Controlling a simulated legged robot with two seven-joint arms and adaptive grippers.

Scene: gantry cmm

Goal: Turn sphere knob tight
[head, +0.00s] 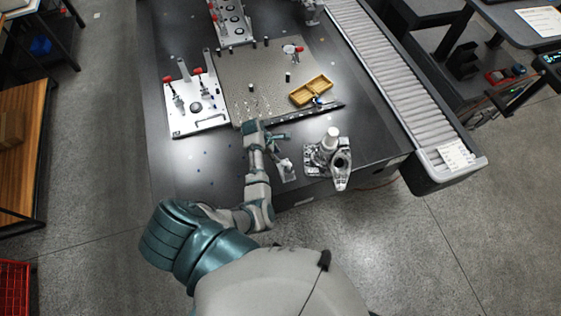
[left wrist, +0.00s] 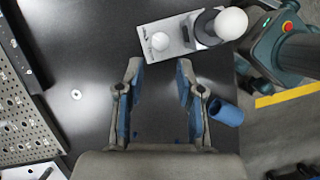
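My left gripper (head: 281,137) is over the dark table near its front edge. In the left wrist view its two fingers (left wrist: 158,80) are wide apart with nothing between them. A pale plate (left wrist: 176,44) lies beyond the fingertips, and a small white ball (left wrist: 160,41) sits on it. A larger white ball (left wrist: 231,23) tops a dark post at the plate's right end. I cannot tell which ball is the sphere knob. In the head view a small pale plate (head: 287,169) lies just below the gripper, its details too small to read. My right gripper is not seen.
A metal casting (head: 341,164) stands right of the gripper. A perforated plate (head: 230,75) with a yellow tray (head: 310,90) lies behind it. A white clamp plate (head: 198,104) is at left, a roller conveyor (head: 385,75) at right. Bare table (head: 195,175) lies left of the arm.

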